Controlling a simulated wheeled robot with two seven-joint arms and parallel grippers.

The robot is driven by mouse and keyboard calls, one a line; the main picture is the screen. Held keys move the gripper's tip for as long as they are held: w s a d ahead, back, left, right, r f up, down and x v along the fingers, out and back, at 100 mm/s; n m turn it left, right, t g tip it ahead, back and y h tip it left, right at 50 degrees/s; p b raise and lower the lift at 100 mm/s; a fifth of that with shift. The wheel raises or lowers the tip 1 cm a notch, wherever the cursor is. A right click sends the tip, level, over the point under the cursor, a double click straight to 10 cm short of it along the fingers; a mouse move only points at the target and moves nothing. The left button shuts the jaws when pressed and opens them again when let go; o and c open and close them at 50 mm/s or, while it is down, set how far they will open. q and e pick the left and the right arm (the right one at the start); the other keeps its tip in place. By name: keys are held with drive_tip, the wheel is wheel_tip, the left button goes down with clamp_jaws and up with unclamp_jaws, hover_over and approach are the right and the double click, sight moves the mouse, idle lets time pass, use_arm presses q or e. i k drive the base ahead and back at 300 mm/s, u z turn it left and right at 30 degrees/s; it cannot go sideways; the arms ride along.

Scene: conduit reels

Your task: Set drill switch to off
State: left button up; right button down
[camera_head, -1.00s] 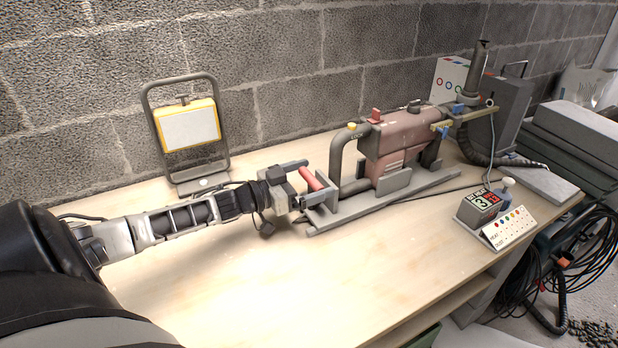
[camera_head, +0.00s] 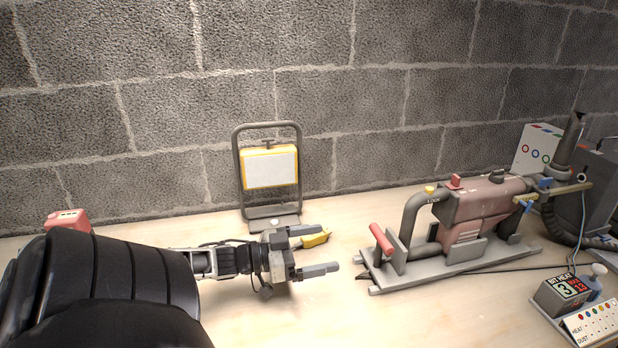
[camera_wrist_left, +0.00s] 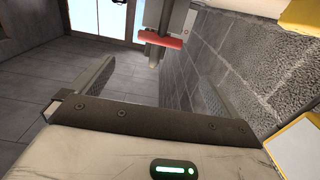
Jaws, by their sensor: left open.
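The drill (camera_head: 485,208) is a faded red machine lying on a grey stand at the right of the head view. A red piece (camera_head: 455,182) sticks up on its top, beside a yellow button (camera_head: 430,190) marked LOCK. Which one is the switch, and its setting, I cannot tell. A red grip bar (camera_head: 381,238) stands at the stand's left end; it also shows in the left wrist view (camera_wrist_left: 160,42). My left gripper (camera_head: 327,250) is open and empty, left of this bar and apart from it. My right gripper is out of view.
A yellow-framed lamp (camera_head: 270,167) stands by the block wall. A yellow item (camera_head: 316,239) lies behind my left fingers. A red box (camera_head: 68,220) is at the far left. A labelled panel (camera_head: 592,322) sits front right. The front middle table is clear.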

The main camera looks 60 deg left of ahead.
sight(454, 184)
drive_tip(key=k, duration=1)
